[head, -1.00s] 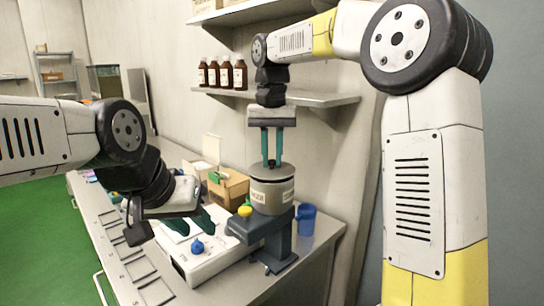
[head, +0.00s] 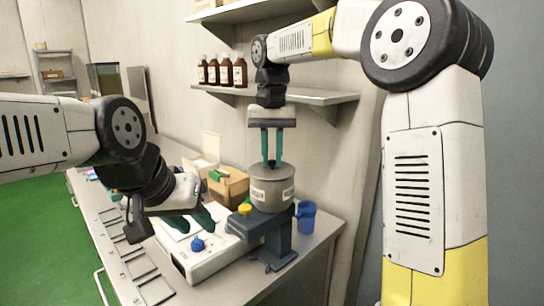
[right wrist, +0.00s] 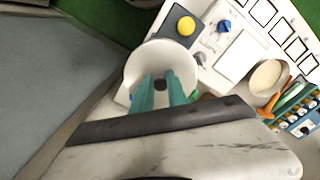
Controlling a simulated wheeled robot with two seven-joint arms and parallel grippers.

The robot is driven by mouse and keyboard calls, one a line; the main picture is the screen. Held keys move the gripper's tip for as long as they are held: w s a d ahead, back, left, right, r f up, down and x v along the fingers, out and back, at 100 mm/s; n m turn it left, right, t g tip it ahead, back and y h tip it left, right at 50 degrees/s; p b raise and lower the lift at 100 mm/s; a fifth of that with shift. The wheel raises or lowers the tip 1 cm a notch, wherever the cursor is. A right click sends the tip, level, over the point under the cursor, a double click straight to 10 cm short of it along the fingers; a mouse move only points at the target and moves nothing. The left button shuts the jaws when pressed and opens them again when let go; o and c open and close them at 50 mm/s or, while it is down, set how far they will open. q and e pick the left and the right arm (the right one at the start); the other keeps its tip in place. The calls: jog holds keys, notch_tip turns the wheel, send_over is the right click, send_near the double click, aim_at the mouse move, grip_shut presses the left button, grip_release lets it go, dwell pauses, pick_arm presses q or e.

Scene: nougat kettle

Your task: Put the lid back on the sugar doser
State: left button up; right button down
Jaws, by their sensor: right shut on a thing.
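The sugar doser (head: 272,194) is a grey labelled drum on a dark blue-grey stand, upright near the table's front right corner. Its round grey lid (head: 284,170) lies level across the top; I cannot tell whether a small gap remains under it. My right gripper (head: 270,164) points straight down, shut on the lid's small knob. In the right wrist view the dark knob (right wrist: 161,85) sits between the teal fingertips, centred over the pale round top. My left gripper (head: 190,222) is open and empty, low over the white box to the left of the doser.
The white box (head: 190,262) with a blue knob (head: 197,244) stands left of the stand. A yellow button (head: 244,208), an open cardboard box (head: 232,188) and a blue cup (head: 306,217) are close around the doser. A shelf with brown bottles (head: 226,72) is behind.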

jog(key=c, duration=0.7)
grip_release()
jog(key=shift+r, duration=3.5)
